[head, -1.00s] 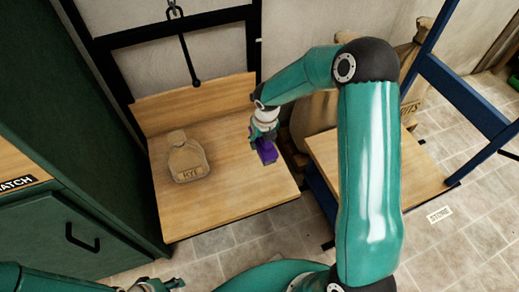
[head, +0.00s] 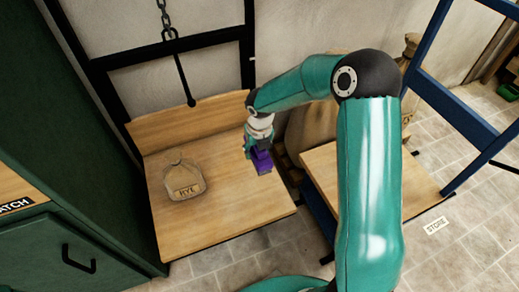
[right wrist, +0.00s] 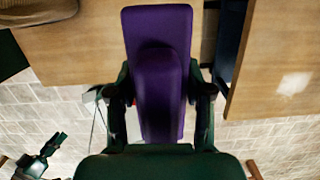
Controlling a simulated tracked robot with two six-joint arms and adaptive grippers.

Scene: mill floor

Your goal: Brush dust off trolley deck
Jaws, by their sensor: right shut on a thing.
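My right gripper (head: 257,150) is shut on a purple brush (head: 262,162), held above the right edge of the wooden hoist platform. The brush (right wrist: 160,75) fills the middle of the right wrist view between the fingers. The trolley deck (head: 420,188) is a wooden board with a blue frame, right of the gripper; my right arm hides its middle in the head view. In the right wrist view a pale dust patch (right wrist: 293,83) lies on the deck (right wrist: 268,50). My left gripper (right wrist: 45,150) shows small and dark at lower left there; its jaw state is unclear.
A green cabinet (head: 100,140) stands at left. Sacks (head: 315,125) stand behind the trolley. The blue frame (head: 445,100) rises at right.

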